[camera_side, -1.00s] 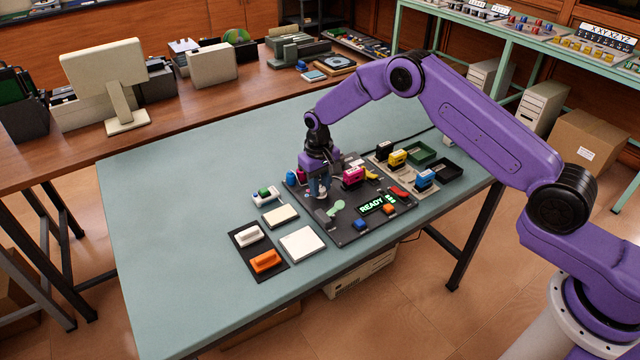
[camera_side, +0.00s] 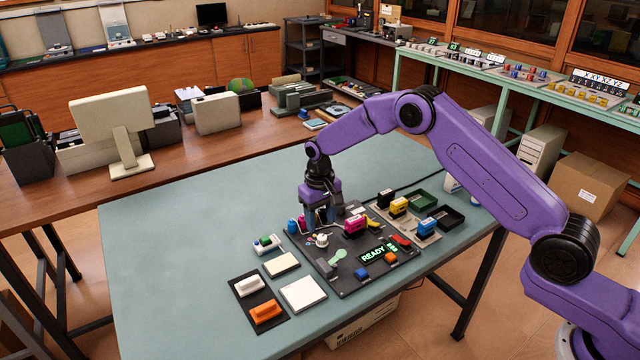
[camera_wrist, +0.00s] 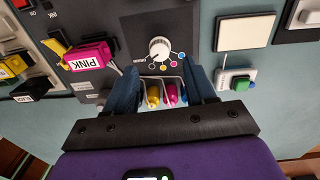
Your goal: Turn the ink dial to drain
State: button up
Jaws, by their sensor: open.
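The ink dial is a white round knob (camera_wrist: 160,49) on a dark panel, with coloured dots along its right and lower side and small lettering, seemingly DRAIN, at its left. I cannot read its pointer setting with certainty. In the side view the knob (camera_side: 321,240) stands clear at the panel's back left. My gripper (camera_wrist: 163,84) is open, its two blue fingers apart, with nothing between them at the tips. The knob lies beyond the fingertips, not between them. In the side view my gripper (camera_side: 319,224) points down just behind the knob.
A pink cartridge (camera_wrist: 85,56) sits left of the dial in the wrist view. Yellow and magenta bottles (camera_wrist: 170,95) show between the fingers, beyond them. A green READY display (camera_side: 373,255) is on the panel's front. White and orange blocks (camera_side: 265,311) lie at left; the table's left is clear.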

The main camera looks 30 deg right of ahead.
aim_at(320, 237)
notch_tip(320, 237, up, 12)
jog(key=shift+a+r, duration=0.15)
jog(key=shift+a, duration=0.05)
jog(key=shift+s, duration=0.1)
dwell(0.4)
jog(key=s+a+r+n, duration=0.2)
jog(key=s+r+n, duration=0.1)
jog(key=s, duration=0.7)
jog(key=s+a+r+n, duration=0.1)
jog(key=s+r+n, duration=0.25)
jog(key=s, duration=0.75)
jog(key=s+d+f+n, duration=0.1)
jog(key=s+d, duration=0.4)
jog(key=s, duration=0.6)
jog(key=s+d+n, duration=0.4)
jog(key=s+d, duration=0.2)
jog(key=s, duration=0.6)
jog(key=shift+f+n+y, duration=0.35)
jog(key=shift+f+y, duration=0.05)
